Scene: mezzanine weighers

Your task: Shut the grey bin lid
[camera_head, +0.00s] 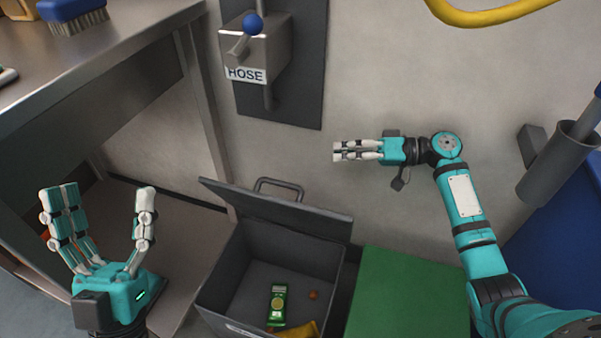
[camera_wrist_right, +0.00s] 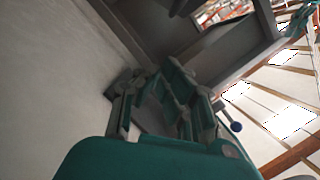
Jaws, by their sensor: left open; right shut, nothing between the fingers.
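The grey bin (camera_head: 217,287) stands on the floor at the bottom middle of the head view. Its grey lid (camera_head: 290,216) is raised open along the far side, with a handle (camera_head: 279,184) at its upper edge. Inside lie a green packet, a small orange-brown item and something yellow. My right gripper (camera_head: 342,151) is shut and empty, above and to the right of the lid, apart from it and in front of the wall. It also shows in the right wrist view (camera_wrist_right: 160,92). My left gripper (camera_head: 101,213) is open and empty, left of the bin, fingers pointing up.
A metal table (camera_head: 105,65) with a blue brush (camera_head: 75,14) stands at the upper left. A lever box labelled HOSE (camera_head: 254,55) is on the wall behind the bin. A green-topped box (camera_head: 406,298) stands right of the bin. A grey tube holder (camera_head: 556,165) is at the right.

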